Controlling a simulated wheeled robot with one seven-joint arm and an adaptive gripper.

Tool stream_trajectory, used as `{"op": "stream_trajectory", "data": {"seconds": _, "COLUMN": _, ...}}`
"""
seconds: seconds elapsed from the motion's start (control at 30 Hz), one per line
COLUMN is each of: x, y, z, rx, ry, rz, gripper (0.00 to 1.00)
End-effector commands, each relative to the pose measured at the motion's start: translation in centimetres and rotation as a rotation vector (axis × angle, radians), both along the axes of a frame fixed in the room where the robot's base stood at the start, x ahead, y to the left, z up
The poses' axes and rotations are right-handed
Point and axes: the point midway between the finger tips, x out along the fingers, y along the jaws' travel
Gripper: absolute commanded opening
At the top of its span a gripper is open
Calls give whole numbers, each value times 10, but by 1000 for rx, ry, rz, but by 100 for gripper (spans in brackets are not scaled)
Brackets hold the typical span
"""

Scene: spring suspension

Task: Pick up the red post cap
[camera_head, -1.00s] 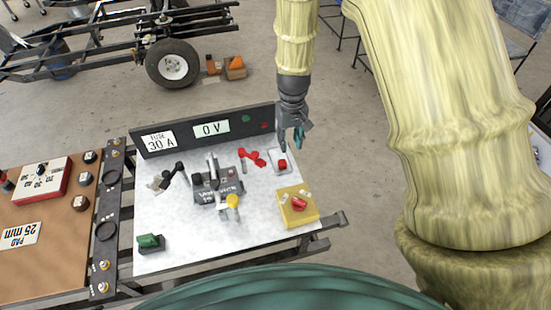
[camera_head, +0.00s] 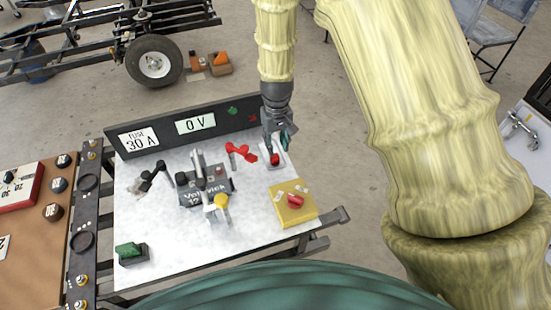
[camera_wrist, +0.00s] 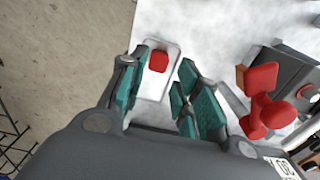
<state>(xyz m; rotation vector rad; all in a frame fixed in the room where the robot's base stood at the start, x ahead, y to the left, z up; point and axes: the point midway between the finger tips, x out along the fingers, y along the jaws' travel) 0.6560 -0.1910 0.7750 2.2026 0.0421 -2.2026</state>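A small red block that looks like the post cap (camera_head: 275,160) sits on a small white tray (camera_head: 266,148) at the right of the bench. My gripper (camera_head: 279,143) is just above and behind it and covers part of the tray. In the wrist view the red cap (camera_wrist: 158,61) shows ahead of the gap between my teal-padded fingers (camera_wrist: 160,88). The fingers are apart with nothing between them. The white tray (camera_wrist: 152,93) reaches back between them.
A red clamp (camera_head: 241,152) lies close to the left of the tray. A dark battery (camera_head: 203,190) stands left of it. A yellow box (camera_head: 283,214) with a red piece is in front. A dark panel (camera_head: 155,152) with meters runs along the back edge.

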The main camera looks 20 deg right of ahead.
Motion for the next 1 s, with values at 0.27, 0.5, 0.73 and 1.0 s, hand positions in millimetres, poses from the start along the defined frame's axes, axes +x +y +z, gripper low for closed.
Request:
{"op": "stream_trajectory", "data": {"seconds": 0.27, "x": 0, "y": -1, "z": -26, "rx": 0, "ry": 1, "rz": -1, "gripper": 32}}
{"op": "stream_trajectory", "data": {"seconds": 0.5, "x": 3, "y": -2, "z": -35, "rx": -1, "ry": 1, "rz": -3, "gripper": 32}}
{"op": "stream_trajectory", "data": {"seconds": 0.73, "x": 12, "y": -1, "z": -58, "rx": 0, "ry": 2, "rz": -3, "gripper": 32}}
{"op": "stream_trajectory", "data": {"seconds": 1.0, "x": 12, "y": -1, "z": -78, "rx": 0, "ry": 1, "rz": -4, "gripper": 32}}
